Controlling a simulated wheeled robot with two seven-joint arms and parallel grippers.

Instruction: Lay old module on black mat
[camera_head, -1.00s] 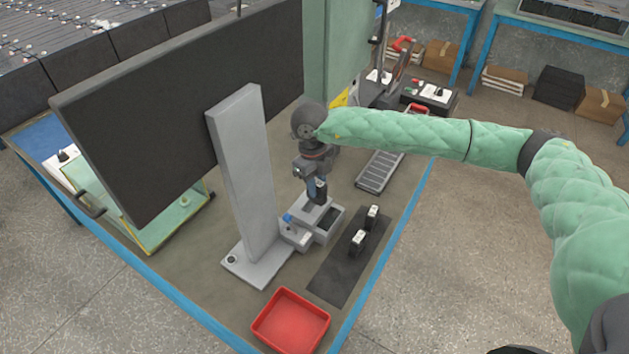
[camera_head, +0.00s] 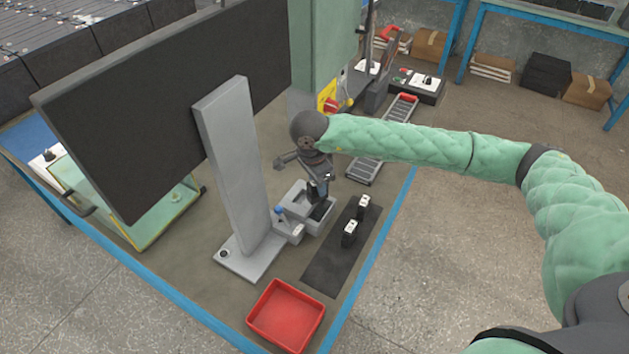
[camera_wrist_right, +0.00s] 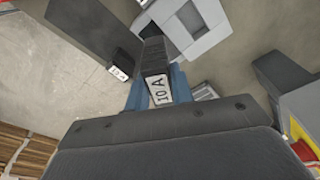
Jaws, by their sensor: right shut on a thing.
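My right gripper (camera_head: 318,188) points down over the grey holder block (camera_head: 292,196). In the right wrist view its blue fingers (camera_wrist_right: 158,88) are shut on a black module (camera_wrist_right: 154,57) with a white "10 A" label. Whether the module's lower end touches the block (camera_wrist_right: 207,40) is unclear. The black mat (camera_head: 322,270) lies flat to the right of the block. Two black modules with white tops, a far one (camera_head: 363,207) and a near one (camera_head: 349,233), stand upright on it. My left gripper is out of view.
A red tray (camera_head: 286,316) sits at the table's front corner. A grey post (camera_head: 235,175) carrying a big dark panel (camera_head: 150,110) stands left of the block. A rack strip (camera_head: 366,170) lies behind the mat. The mat's near half is bare.

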